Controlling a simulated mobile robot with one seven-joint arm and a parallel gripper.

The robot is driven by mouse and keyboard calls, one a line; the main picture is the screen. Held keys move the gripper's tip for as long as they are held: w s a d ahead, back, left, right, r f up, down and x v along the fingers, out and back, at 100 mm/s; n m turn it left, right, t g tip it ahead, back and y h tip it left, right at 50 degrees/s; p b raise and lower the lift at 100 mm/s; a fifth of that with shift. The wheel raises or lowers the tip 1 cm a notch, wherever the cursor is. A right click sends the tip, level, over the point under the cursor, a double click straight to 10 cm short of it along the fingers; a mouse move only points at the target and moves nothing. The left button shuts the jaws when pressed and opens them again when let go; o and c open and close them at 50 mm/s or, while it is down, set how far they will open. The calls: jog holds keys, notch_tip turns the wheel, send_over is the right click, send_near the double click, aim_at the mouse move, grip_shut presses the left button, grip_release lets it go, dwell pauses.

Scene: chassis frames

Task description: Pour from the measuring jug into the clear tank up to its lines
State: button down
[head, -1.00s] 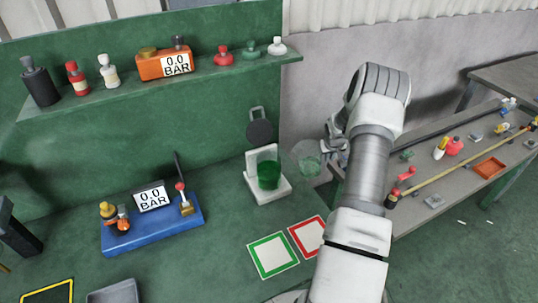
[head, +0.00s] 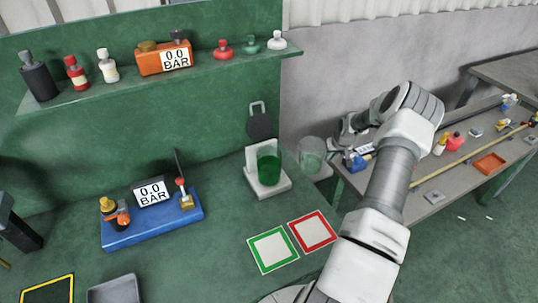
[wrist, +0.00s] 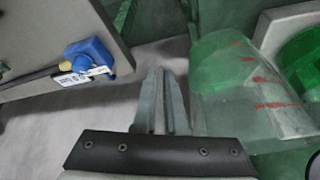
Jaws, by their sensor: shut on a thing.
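My gripper (head: 338,153) is shut on the measuring jug (head: 312,153), on the jug's right side in the head view. The jug is clear, looks near upright and hangs to the right of the clear tank (head: 268,166). A faint green tint shows low in it. In the wrist view the jug (wrist: 235,80) has red marks and lies right of my close-set fingers (wrist: 165,100); the grip point is unclear. The tank stands on a pale base (head: 268,191) and holds green liquid over much of its height. Its lines cannot be made out. It shows at the wrist view's right edge (wrist: 306,60).
A green-framed square (head: 273,250) and a red-framed square (head: 313,232) lie in front of the tank. A blue gauge unit (head: 150,226) stands left. A shelf (head: 210,70) with bottles is above. A side bench (head: 440,197) with tools lies right.

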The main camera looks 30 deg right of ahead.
jog(key=shift+r, duration=2.55)
